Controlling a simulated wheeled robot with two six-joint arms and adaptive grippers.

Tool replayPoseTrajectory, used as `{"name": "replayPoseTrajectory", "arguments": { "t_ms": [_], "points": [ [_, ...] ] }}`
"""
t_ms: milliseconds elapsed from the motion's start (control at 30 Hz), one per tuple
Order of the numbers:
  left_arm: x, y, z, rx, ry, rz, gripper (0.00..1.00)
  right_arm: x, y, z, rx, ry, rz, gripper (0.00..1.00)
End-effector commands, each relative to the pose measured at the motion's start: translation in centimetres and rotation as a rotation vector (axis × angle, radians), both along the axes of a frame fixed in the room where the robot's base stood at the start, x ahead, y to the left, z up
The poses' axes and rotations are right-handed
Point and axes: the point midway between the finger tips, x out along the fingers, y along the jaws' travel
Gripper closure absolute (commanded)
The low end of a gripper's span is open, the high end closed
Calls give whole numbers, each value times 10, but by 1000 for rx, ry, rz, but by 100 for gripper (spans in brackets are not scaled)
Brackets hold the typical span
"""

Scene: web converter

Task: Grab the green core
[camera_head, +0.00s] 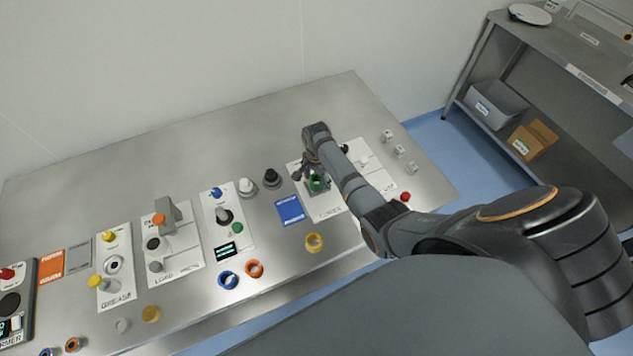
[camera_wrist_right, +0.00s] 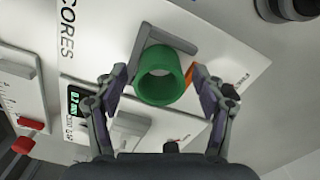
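The green core (camera_head: 317,183) is a short hollow ring on the white CORES panel on the table. In the right wrist view the green core (camera_wrist_right: 149,88) shows its open end, beside a grey angled bracket (camera_wrist_right: 178,39). My right gripper (camera_head: 310,172) is over the CORES panel, at the core. In the wrist view the right gripper's (camera_wrist_right: 160,78) fingers are spread, one on each side of the core, with gaps between. Whether its height matches the core's is hard to tell. My left gripper is not in view.
A yellow ring (camera_head: 314,243), an orange ring (camera_head: 254,269) and a blue ring (camera_head: 228,281) lie near the table's front edge. A blue card (camera_head: 290,211) lies left of the CORES panel. Small white blocks (camera_head: 399,152) and a red knob (camera_head: 405,196) are to the right.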

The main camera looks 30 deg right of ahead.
Motion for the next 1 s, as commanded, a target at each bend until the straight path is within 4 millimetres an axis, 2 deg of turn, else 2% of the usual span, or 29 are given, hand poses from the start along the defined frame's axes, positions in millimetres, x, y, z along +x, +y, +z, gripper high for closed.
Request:
{"name": "replayPoseTrajectory", "arguments": {
  "t_ms": [33, 67, 400, 733, 900, 1000],
  "points": [
    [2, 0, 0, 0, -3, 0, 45, 0, 0, 0, 0, 0, 0, 37],
    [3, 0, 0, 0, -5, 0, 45, 0, 0, 0, 0, 0, 0, 41],
    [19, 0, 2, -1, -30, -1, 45, 0, 0, 0, 0, 1, 0, 86],
    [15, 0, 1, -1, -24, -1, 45, 0, 0, 6, 0, 1, 0, 86],
    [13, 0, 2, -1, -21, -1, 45, 1, 0, 33, 0, -3, 0, 86],
    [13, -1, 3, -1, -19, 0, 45, -17, 5, 50, 0, -1, 2, 86]
  ]
}}
